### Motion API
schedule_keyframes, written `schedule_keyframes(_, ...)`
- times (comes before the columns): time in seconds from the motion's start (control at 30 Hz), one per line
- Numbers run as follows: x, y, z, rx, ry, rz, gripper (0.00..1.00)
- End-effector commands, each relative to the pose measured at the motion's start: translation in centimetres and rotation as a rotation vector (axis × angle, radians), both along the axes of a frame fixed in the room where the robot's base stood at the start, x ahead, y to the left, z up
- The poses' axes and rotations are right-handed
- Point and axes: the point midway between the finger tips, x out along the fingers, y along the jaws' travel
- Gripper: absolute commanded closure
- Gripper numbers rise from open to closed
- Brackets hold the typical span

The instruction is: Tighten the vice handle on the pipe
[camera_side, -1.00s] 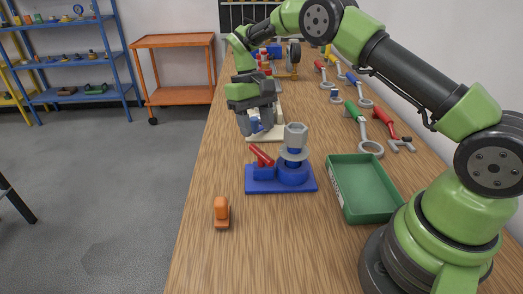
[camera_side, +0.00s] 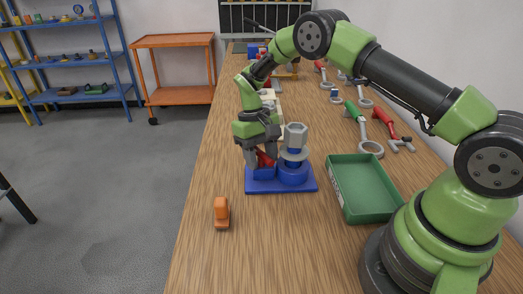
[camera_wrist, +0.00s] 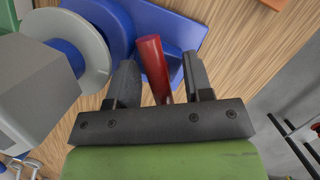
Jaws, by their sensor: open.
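The vice has a blue base (camera_side: 280,187) on the wooden bench, with a grey pipe fitting and flange (camera_side: 295,137) standing upright on its round part. Its red handle (camera_side: 265,158) rises tilted from the blue block at the left of the base. My gripper (camera_side: 262,163) is lowered over the handle. In the wrist view the red handle (camera_wrist: 153,62) stands between the two dark fingers of my gripper (camera_wrist: 160,85), with a gap on each side. The fingers are open. The grey flange (camera_wrist: 85,50) lies just left of the left finger.
A green tray (camera_side: 345,214) stands right of the vice. An orange block (camera_side: 221,210) sits at the front left. Wrenches and red-handled tools (camera_side: 384,122) lie at the back right. The bench front is mostly clear.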

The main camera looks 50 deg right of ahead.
Motion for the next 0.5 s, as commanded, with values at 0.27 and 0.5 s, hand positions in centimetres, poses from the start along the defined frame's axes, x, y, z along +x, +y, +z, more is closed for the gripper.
schedule_keyframes(0.27,0.0,0.0,0.02,0.0,0.001,0.0,0.95)
schedule_keyframes(0.5,-0.01,-0.03,0.04,0.001,0.001,-0.109,1.0)
